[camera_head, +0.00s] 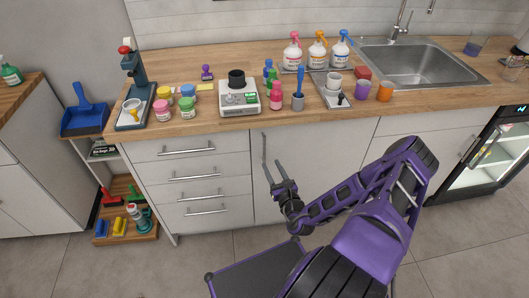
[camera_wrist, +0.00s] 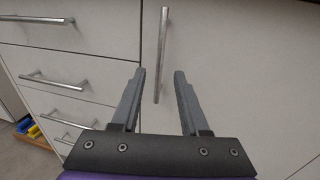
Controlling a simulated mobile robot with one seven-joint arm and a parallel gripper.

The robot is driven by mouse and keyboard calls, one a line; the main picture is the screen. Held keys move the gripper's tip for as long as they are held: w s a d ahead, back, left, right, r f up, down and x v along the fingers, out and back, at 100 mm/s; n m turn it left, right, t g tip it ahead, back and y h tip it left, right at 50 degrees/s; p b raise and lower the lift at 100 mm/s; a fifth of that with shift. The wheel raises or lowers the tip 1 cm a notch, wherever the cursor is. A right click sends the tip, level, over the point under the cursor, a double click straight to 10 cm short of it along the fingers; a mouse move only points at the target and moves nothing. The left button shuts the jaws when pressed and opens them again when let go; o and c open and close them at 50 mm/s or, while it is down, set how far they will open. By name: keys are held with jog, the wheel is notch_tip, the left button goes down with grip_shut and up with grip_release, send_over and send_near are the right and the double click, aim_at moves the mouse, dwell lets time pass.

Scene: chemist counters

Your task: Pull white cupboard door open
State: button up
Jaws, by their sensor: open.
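The white cupboard door (camera_head: 325,150) is shut, flush with the counter front right of the drawers. It fills the right of the wrist view (camera_wrist: 245,65). Its upright metal bar handle (camera_head: 265,152) is near the door's left edge, and it also shows in the wrist view (camera_wrist: 162,45). My gripper (camera_head: 275,180) is open and empty in front of the door, by the handle's lower part. In the wrist view the handle's lower end shows between the two fingers (camera_wrist: 159,74). I cannot tell whether the fingertips reach around the bar.
Drawers with bar handles (camera_head: 187,174) stand left of the door. The wooden counter (camera_head: 220,125) above holds bottles, jars and a scale (camera_head: 239,97). A low shelf (camera_head: 118,238) with small items stands at left. A glass-door fridge (camera_head: 495,160) is at right.

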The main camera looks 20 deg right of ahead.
aim_at(264, 152)
jog(key=w, duration=0.8)
jog(key=shift+w+d, duration=0.15)
jog(key=shift+d, duration=0.2)
grip_shut()
dwell(0.9)
